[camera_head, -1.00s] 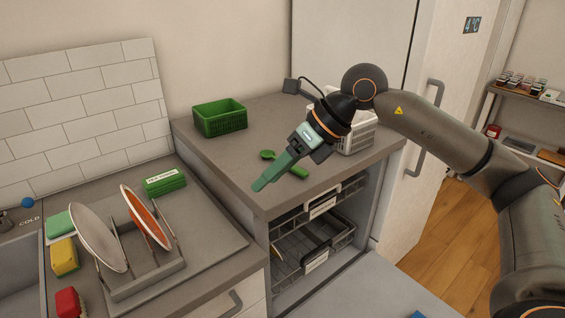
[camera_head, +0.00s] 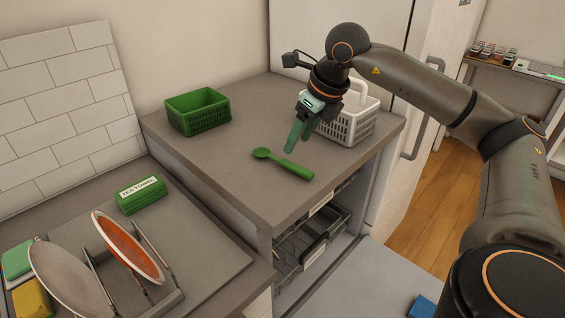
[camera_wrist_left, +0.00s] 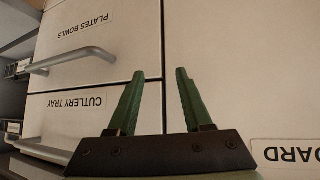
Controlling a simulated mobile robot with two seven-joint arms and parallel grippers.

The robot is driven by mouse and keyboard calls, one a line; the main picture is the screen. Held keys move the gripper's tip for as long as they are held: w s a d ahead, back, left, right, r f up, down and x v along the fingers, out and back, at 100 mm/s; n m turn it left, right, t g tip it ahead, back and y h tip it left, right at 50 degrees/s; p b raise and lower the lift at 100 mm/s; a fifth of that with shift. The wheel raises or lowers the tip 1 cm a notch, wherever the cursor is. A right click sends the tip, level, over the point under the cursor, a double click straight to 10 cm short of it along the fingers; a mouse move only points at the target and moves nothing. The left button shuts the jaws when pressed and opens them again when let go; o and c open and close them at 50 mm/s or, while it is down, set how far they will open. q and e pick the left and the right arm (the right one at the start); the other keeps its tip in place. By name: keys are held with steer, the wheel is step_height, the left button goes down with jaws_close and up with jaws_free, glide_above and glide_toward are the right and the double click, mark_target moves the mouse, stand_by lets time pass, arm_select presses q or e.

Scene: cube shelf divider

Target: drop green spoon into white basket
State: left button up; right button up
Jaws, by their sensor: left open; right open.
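The green spoon (camera_head: 284,164) lies on the grey counter, its bowl to the left and its handle to the lower right. The white basket (camera_head: 352,121) with an upright handle stands behind and to the right of the spoon, partly hidden by my right gripper. My right gripper (camera_head: 297,143) has green fingers pointing down, is open and empty, and is above the counter just behind the spoon, in front of the basket. My left gripper (camera_wrist_left: 160,101) shows only in the left wrist view, open and empty, facing white drawer fronts.
A green basket (camera_head: 198,111) stands at the counter's back left. A dish rack with plates (camera_head: 128,245) and a green tea towel pack (camera_head: 142,194) are on the lower left counter. Below the counter's right side is an open shelf with a dark tray (camera_head: 312,236).

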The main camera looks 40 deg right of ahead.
mark_target(284, 160)
steer(key=x, duration=0.4)
steer(key=p+x, duration=0.1)
steer(key=shift+w+a+f, duration=0.25)
steer(key=shift+w+a, duration=0.15)
steer(key=shift+w, duration=0.05)
steer(key=shift+w+f, duration=0.15)
steer(key=shift+f, duration=0.35)
jaws_close()
